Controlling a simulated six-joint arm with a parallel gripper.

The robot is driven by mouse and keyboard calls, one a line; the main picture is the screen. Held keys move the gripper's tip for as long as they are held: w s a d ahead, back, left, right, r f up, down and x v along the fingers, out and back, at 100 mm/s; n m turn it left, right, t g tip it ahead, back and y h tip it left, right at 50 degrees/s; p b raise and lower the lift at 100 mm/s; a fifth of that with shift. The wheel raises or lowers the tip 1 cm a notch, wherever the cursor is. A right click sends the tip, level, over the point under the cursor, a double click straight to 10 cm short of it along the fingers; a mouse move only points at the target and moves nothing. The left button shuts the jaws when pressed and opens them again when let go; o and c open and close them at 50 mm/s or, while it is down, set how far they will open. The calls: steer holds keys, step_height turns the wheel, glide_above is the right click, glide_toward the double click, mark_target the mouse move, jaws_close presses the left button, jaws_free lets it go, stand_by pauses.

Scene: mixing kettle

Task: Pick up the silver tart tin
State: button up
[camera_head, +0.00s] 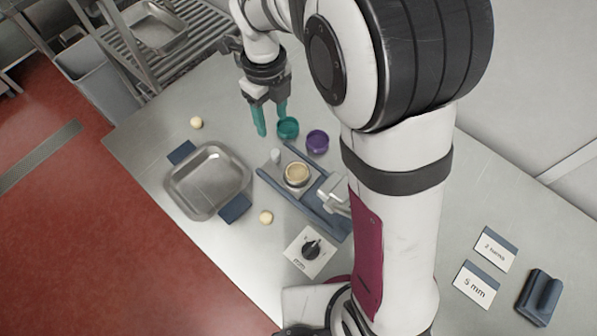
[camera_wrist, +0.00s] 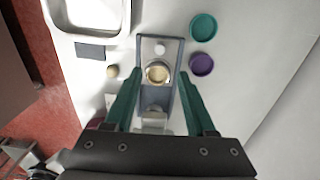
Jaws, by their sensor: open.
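A small round silver tart tin (camera_head: 297,180) with pale dough in it sits on the bed of a grey fixture with blue-grey rails (camera_head: 330,232).
A teal cup (camera_head: 288,128) and a purple cup (camera_head: 317,141) stand close beside the fixture. A small white piece (camera_head: 275,156) is by the tin. A metal tray (camera_head: 208,181), dough balls (camera_head: 196,122) and a dial (camera_head: 311,248) lie around. Cards (camera_head: 477,288) lie at right.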

stand_by(0.5)
steer(key=o, duration=0.7)
step_height(320, 180, up, 2)
steer(key=n, duration=1.3)
glide_above(298, 175)
steer(key=n, duration=0.1)
step_height(298, 175, down, 16)
steer(key=shift+r, duration=0.2)
